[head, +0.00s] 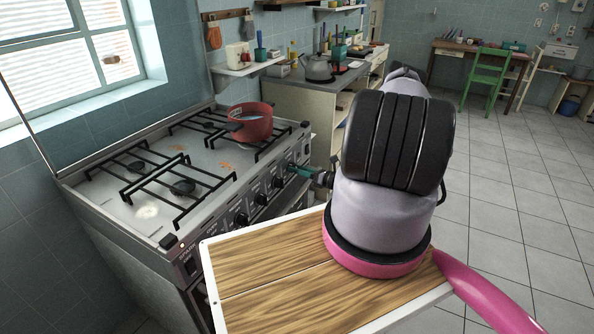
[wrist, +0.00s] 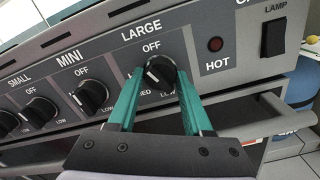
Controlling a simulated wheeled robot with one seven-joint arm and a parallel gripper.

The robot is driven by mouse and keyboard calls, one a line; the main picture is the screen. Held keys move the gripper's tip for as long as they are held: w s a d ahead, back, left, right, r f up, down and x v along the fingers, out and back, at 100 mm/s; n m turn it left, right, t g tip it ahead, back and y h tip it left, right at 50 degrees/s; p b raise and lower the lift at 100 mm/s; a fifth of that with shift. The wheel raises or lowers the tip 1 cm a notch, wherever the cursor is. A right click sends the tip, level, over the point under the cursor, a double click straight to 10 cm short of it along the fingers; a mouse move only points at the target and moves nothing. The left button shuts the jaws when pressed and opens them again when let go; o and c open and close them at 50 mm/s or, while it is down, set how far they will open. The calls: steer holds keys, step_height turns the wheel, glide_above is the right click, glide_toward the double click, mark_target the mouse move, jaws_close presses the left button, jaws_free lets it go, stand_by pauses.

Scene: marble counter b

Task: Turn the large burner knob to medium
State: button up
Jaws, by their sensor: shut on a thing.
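The large burner knob (wrist: 160,73) is black with a white pointer mark, under the labels LARGE and OFF on the stove's front panel (wrist: 110,55). Its mark shows on the left part of its face; I cannot tell exactly which setting it points to. The MED and LOW labels below it are partly covered. My gripper (wrist: 160,84) has its green fingers on either side of the knob, shut on it. In the head view my gripper (head: 301,171) reaches the right end of the knob row, and its fingers mostly hide the knob there.
The mini knob (wrist: 90,97) sits left of my left finger. A HOT light (wrist: 215,44) and a LAMP switch (wrist: 273,38) are to the right. A handle bar (wrist: 265,118) runs below. A red pot (head: 252,124) stands on the stove. Open floor (head: 510,200) lies right.

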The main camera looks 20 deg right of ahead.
steer(key=shift+n, duration=0.3)
steer(key=n, duration=0.5)
steer(key=shift+w+n, duration=0.1)
steer(key=shift+n, duration=0.2)
steer(key=n, duration=0.5)
steer(key=shift+n, duration=0.3)
